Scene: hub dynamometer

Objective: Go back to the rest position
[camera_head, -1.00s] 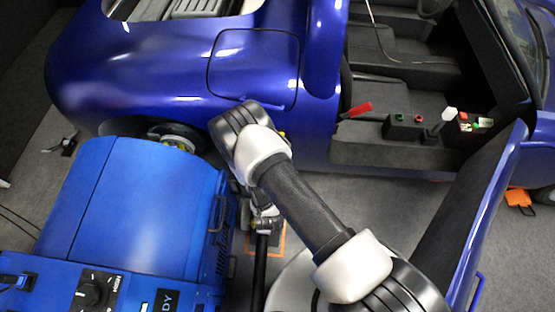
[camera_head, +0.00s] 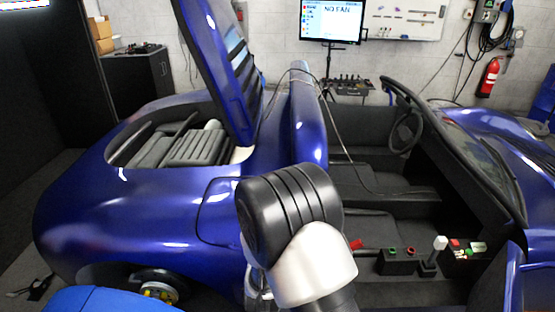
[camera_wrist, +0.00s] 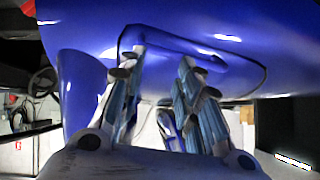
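My gripper (camera_wrist: 160,72) shows in the wrist view with its two fingers apart and nothing between them. Behind the fingers is the blue body of the car, which appears upside down with a dark panel outline. In the head view my arm's dark and white joint stands in front of the side of the blue car (camera_head: 85,225). My gripper's fingers cannot be made out there, as my arm covers that area.
The car's raised rear lid (camera_head: 222,70) stands open. A control box (camera_head: 397,262) and a white-knobbed lever (camera_head: 440,243) sit at the sill. A monitor (camera_head: 330,20) stands behind the car. A blue machine (camera_head: 95,300) is at the lower left.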

